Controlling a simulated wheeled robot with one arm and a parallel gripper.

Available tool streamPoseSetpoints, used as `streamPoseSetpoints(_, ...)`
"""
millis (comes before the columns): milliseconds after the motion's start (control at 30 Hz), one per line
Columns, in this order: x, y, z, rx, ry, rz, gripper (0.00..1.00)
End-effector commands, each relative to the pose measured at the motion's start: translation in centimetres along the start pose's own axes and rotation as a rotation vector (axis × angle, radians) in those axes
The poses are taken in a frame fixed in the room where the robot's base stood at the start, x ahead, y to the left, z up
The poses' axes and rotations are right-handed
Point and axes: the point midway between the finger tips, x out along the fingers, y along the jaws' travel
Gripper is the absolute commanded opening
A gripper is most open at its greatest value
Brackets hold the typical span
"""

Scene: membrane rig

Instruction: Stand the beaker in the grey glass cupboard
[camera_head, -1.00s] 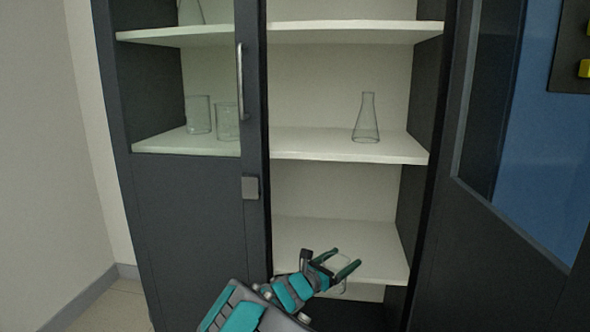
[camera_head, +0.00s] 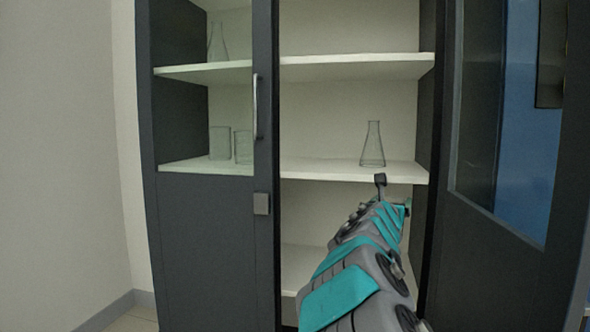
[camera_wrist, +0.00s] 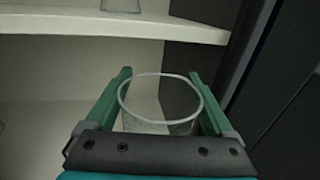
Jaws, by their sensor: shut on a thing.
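The beaker (camera_wrist: 160,100) is clear glass and upright between the green fingers of my gripper (camera_wrist: 160,85) in the wrist view. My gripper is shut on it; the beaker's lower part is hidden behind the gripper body. In the head view my gripper (camera_head: 405,205) is at the open right side of the grey glass cupboard (camera_head: 205,240), a little below the middle shelf (camera_head: 330,170). My arm hides the beaker there. In the wrist view the shelf edge (camera_wrist: 60,22) is above and beyond the beaker.
A conical flask (camera_head: 373,148) stands on the middle shelf, toward the right; its base shows in the wrist view (camera_wrist: 120,4). Two glass beakers (camera_head: 232,145) stand behind the closed left door. The open right door (camera_head: 500,240) is close beside my arm. The middle shelf is bare left of the flask.

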Motion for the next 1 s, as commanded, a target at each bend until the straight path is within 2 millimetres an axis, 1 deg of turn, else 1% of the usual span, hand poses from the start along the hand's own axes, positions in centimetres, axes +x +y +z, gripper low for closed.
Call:
streamPoseSetpoints(33,-0.1,-0.5,0.8,0.001,-0.004,0.013,0.29)
streamPoseSetpoints(67,-0.2,-0.4,1.1,-0.001,-0.005,0.017,0.29)
streamPoseSetpoints(200,-0.3,-0.3,1.9,-0.001,-0.009,0.034,0.29)
streamPoseSetpoints(733,-0.7,0.1,3.8,0.000,-0.010,0.092,0.29)
streamPoseSetpoints(1000,-0.8,0.2,4.3,-0.002,-0.006,0.118,0.29)
